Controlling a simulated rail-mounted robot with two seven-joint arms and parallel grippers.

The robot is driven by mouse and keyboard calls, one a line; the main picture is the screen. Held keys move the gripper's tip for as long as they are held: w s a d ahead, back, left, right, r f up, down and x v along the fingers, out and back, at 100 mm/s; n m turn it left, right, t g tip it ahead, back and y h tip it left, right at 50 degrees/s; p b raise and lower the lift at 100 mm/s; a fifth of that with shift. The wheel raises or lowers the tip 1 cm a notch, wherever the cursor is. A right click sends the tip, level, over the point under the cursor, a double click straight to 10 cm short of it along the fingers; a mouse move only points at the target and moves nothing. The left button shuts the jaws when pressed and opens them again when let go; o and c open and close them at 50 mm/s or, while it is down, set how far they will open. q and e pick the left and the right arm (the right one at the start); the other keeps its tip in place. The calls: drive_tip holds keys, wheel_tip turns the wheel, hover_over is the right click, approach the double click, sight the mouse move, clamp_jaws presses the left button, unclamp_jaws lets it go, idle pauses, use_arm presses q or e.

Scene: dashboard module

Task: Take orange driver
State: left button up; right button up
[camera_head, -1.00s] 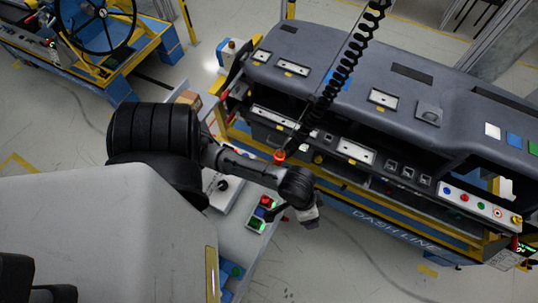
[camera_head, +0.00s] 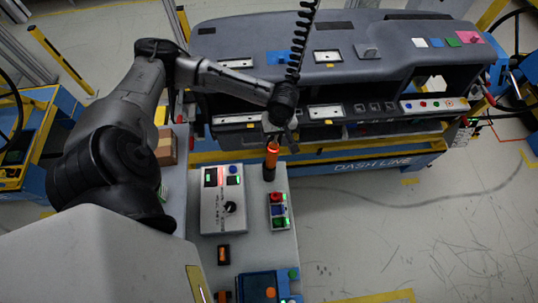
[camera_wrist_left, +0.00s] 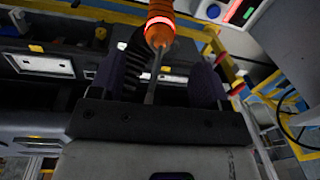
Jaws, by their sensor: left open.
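The orange driver (camera_head: 272,158) hangs upright below the black coiled cord, above the far end of the grey side bench in the head view. My left gripper (camera_head: 285,131) is close beside it, just up and right of its orange body. In the left wrist view the driver (camera_wrist_left: 158,27) shows at top centre, with its thin metal shaft pointing down between the two dark fingers of my left gripper (camera_wrist_left: 160,72). The fingers are apart, and I see no grip on the driver. My right gripper is not in view.
The coiled cord (camera_head: 298,45) runs up past my left wrist. The dashboard (camera_head: 390,45) stands behind on its blue and yellow frame. The bench holds a grey control box (camera_head: 223,212), a button box (camera_head: 278,212) and a blue device (camera_head: 262,286).

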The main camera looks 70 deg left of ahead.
sight(274, 144)
use_arm(q)
drive_tip(key=f, duration=0.4)
drive_tip(key=shift+s+f, duration=0.2)
drive_tip(key=shift+f, duration=0.05)
drive_tip(key=shift+s+f+p, duration=0.1)
drive_tip(key=shift+f+p, duration=0.35)
drive_tip(key=shift+f, duration=0.1)
drive_tip(key=shift+s+a+f+p, duration=0.15)
drive_tip(key=shift+f+p, duration=0.25)
drive_tip(key=shift+f, duration=1.7)
drive_tip(key=shift+c, duration=0.2)
drive_tip(key=shift+c, duration=1.4)
clamp_jaws()
